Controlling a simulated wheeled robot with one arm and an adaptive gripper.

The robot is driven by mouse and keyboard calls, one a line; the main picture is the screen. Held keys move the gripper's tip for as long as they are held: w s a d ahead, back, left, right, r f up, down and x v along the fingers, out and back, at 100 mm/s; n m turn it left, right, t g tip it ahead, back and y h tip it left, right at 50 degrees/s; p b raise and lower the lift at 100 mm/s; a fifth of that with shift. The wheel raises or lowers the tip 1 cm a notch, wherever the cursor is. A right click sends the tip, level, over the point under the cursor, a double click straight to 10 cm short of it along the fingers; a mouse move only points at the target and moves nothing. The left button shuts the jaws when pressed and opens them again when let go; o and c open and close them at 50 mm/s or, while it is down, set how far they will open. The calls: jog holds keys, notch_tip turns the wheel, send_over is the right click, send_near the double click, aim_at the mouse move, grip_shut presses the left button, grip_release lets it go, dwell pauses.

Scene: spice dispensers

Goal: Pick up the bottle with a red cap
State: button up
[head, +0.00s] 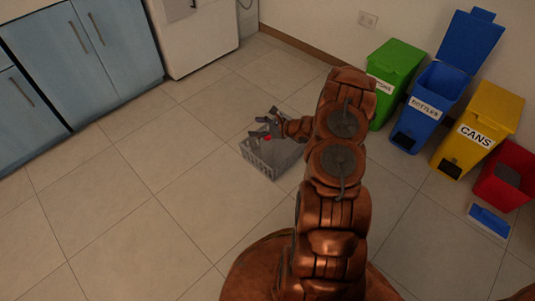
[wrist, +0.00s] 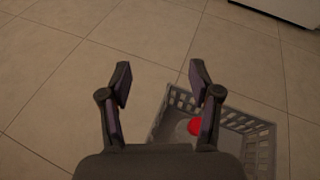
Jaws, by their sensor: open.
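A red cap (wrist: 195,126) shows inside a grey slatted basket (wrist: 262,129) in the wrist view. A pale rounded part lies beside the cap, and the rest of the bottle is hidden by my gripper. In the head view, a small patch of red (head: 267,138) shows in the basket (head: 262,165) on the floor. My gripper (wrist: 162,80) is open and empty, with its fingers wide apart. In the wrist view the cap lies by the right finger, lower than the fingertips. In the head view my gripper (head: 262,127) is above the basket's far left part.
Green (head: 397,66), blue (head: 432,95), yellow (head: 487,115) and red (head: 507,175) bins stand at the right; the blue one's lid is up. A blue lid-like piece (head: 489,220) lies on the floor. Blue cabinets (head: 90,50) stand at the left. The tiled floor around the basket is clear.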

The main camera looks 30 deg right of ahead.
aim_at(270, 138)
jog(key=s+d+f+m+h, duration=0.1)
jog(key=d+f, duration=0.2)
jog(key=f, duration=0.1)
jog(key=s+d+f+m+h+b, duration=0.1)
jog(key=d+f+m, duration=0.1)
jog(key=d+f, duration=0.1)
jog(key=s+d+f+m+t+h, duration=0.1)
jog(key=d+f, duration=0.2)
jog(key=f, duration=0.2)
jog(key=shift+m+b, duration=0.3)
jog(key=shift+b, duration=0.1)
jog(key=shift+h, duration=0.3)
jog(key=shift+b+x, duration=1.3)
jog(key=shift+x, duration=1.4)
jog(key=shift+w+a+f, duration=0.1)
jog(key=shift+w+a, duration=0.1)
jog(key=shift+w, duration=0.85)
grip_shut()
